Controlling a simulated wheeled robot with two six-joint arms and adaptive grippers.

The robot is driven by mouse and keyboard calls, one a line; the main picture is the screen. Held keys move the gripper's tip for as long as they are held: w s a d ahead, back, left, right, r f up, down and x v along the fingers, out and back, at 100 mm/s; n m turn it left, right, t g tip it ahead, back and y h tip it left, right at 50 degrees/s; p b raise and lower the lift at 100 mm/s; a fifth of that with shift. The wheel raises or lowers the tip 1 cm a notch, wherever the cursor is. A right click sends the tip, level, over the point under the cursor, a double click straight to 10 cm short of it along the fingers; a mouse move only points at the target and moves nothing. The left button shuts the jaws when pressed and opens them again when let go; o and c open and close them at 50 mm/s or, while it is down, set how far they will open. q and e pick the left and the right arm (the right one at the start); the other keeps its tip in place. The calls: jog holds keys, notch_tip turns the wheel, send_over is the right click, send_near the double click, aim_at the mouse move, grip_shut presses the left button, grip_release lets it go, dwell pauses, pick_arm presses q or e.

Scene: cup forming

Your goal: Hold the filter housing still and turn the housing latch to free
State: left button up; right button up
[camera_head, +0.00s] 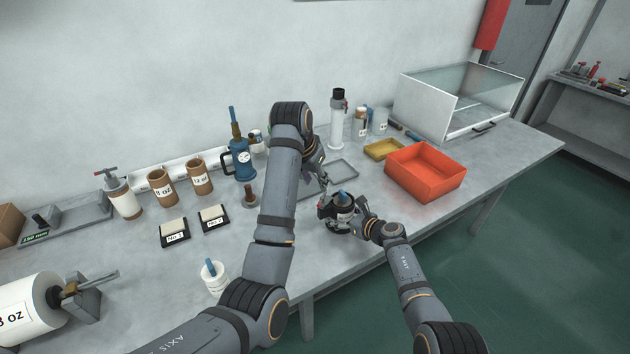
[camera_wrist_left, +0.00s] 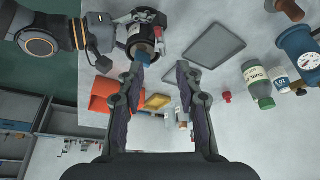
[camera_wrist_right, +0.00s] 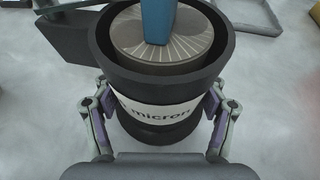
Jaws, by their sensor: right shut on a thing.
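The filter housing (camera_head: 345,212) is a dark cup with a white band, upright near the table's front edge. It also shows in the right wrist view (camera_wrist_right: 158,112), where the band reads "micron". My right gripper (camera_wrist_right: 155,104) is shut on the housing, a finger on each side of the band. My left gripper (camera_wrist_left: 162,66) is open and empty, with one fingertip close to the latch; I cannot tell whether they touch.
A grey tray (camera_head: 343,171) lies behind the housing. An orange bin (camera_head: 426,172) and a yellow tray (camera_head: 383,149) stand to the right. A blue jug (camera_head: 241,162) and several containers stand at the back left. Bare tabletop lies right of the housing.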

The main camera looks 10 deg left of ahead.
aim_at(321, 197)
pick_arm(q)
jog(key=x, duration=1.2)
jog(key=shift+w, duration=0.1)
grip_shut()
